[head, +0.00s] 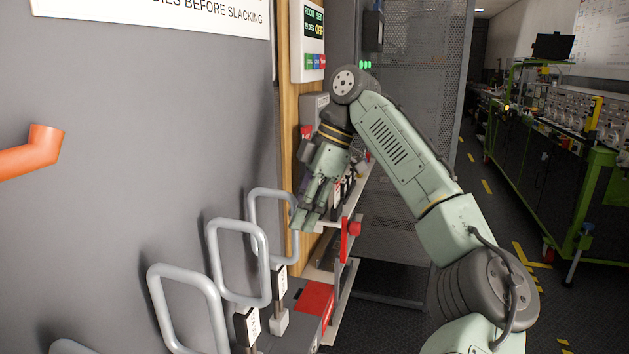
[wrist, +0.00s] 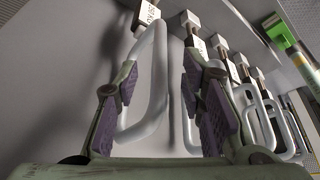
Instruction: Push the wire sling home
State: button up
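Several grey loop handles rise from blocks with small white labels along the grey panel; I cannot read the labels well enough to tell which is the wire sling. The farthest loop (head: 252,222) in the head view is close to my gripper (head: 309,219), whose fingers point down beside its right side. In the wrist view my gripper (wrist: 165,95) is open, with purple pads apart. A grey loop (wrist: 160,75) shows between the two fingers, with clear space to the right pad. Whether it touches the left finger I cannot tell.
Other loops (head: 209,245) stand nearer along the panel (head: 130,130). A red lever (head: 344,240) and shelves are just right of my gripper. An orange pipe (head: 35,155) sticks out at left. A mesh cabinet (head: 415,120) stands behind my arm. The aisle at right is clear.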

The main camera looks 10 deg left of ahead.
jog(key=v, duration=0.8)
jog(key=shift+r, duration=0.25)
jog(key=shift+d, duration=0.1)
